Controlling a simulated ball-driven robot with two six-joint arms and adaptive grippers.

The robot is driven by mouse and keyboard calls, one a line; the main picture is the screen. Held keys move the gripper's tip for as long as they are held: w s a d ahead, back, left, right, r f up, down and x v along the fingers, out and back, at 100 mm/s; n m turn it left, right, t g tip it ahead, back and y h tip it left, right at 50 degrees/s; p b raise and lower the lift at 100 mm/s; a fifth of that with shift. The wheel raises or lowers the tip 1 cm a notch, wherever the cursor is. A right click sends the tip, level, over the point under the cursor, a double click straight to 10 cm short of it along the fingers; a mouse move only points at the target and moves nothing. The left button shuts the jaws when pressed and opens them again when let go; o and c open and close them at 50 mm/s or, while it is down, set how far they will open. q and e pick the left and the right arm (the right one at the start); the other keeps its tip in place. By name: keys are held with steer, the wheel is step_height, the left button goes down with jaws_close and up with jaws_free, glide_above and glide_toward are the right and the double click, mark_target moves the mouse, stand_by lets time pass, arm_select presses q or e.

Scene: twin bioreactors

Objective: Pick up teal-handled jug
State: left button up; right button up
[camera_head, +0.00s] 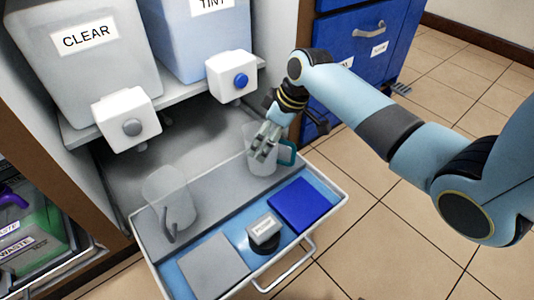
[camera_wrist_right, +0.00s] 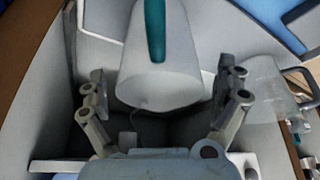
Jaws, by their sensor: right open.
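The teal-handled jug (camera_head: 262,167) is clear and stands upright on the grey back strip of the open drawer, below the tint dispenser. Its teal handle (camera_head: 289,152) points right. My right gripper (camera_head: 265,142) is over the jug in the head view and hides part of it. In the right wrist view the jug (camera_wrist_right: 160,88) lies between the two spread fingers of my right gripper (camera_wrist_right: 162,86), with its teal handle towards the top. Gaps show on both sides, so the fingers look apart from it. My left gripper is not in view.
A grey-handled jug (camera_head: 168,196) stands at the left of the drawer (camera_head: 337,207). A blue pad (camera_head: 299,204), a grey pad (camera_head: 213,266) and a small labelled block (camera_head: 263,229) lie in front. The CLEAR tank (camera_head: 85,65) and tint tank (camera_head: 207,40) are above, with taps overhanging.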

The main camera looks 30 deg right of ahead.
steer(key=c, duration=1.4)
steer(key=shift+r, duration=0.1)
steer(key=shift+c, duration=0.2)
